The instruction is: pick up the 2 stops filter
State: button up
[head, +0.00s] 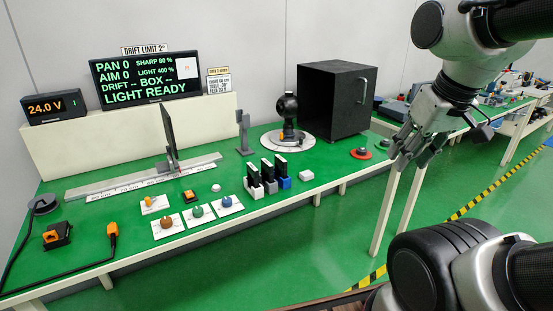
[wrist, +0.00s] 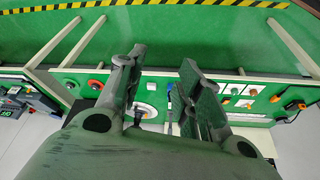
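Three upright black filters stand in a row on the green bench: one in a white base (head: 256,187), one in a grey base (head: 270,184) and one in a blue base (head: 284,180). Their markings are too small to read, so I cannot tell which is the 2 stops filter. My gripper (head: 411,152) is open and empty, right of the row and apart from it, beyond the bench's right end. In the wrist view the open fingers (wrist: 163,58) frame part of the bench; their near parts hide some of it.
A black box (head: 335,100) and a camera on a round white turntable (head: 288,142) stand behind the filters. A red-ringed knob (head: 361,153) sits near the right end. Dials (head: 167,223) lie front left.

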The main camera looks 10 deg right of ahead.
aim_at(252, 172)
jog(key=i+l+u, duration=0.6)
jog(key=i+l, duration=0.1)
jog(key=i, duration=0.05)
